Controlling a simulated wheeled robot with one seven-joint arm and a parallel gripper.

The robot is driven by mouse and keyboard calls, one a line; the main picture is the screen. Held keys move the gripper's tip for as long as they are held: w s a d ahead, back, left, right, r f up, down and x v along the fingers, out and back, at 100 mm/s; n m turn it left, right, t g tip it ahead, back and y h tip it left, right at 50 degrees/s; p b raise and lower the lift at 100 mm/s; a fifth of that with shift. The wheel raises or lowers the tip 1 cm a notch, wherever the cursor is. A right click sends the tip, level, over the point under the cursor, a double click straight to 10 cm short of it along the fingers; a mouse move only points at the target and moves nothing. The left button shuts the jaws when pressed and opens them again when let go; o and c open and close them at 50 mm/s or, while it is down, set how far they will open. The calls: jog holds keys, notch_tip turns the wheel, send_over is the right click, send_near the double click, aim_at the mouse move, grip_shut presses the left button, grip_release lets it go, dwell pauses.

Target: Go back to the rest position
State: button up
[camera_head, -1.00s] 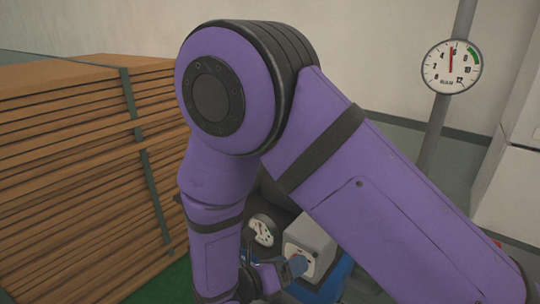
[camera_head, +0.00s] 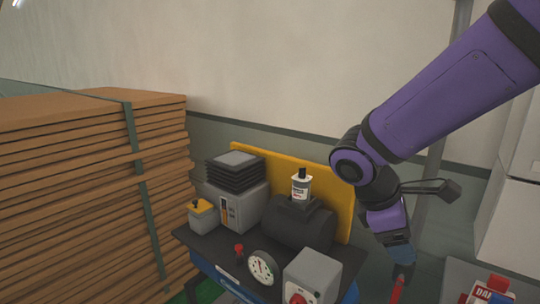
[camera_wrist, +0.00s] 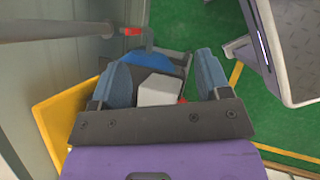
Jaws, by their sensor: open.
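My purple arm reaches in from the upper right of the head view. My gripper (camera_head: 400,262) hangs at its end, pointing down to the right of the cart; its fingertips are hard to make out there. In the wrist view my gripper (camera_wrist: 163,65) shows two blue-grey fingers spread apart with nothing held between them. A light grey box (camera_wrist: 157,90) shows in the gap, lower down and apart from the fingers.
A cart (camera_head: 215,243) carries a black motor (camera_head: 298,222), white bottle (camera_head: 300,188), dial (camera_head: 262,267) and grey switch box (camera_head: 315,275) before a yellow board (camera_head: 345,190). A brown sheet stack (camera_head: 80,200) stands left; a white cabinet (camera_head: 510,215) stands right. Green floor (camera_wrist: 180,25) shows.

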jog(key=s+d+r+m+t+y, duration=0.5)
jog(key=s+r+m, duration=0.5)
jog(key=m, duration=0.3)
jog(key=shift+s+d+r+m+t+y, duration=0.35)
jog(key=shift+d+y, duration=0.35)
jog(key=shift+d, duration=0.4)
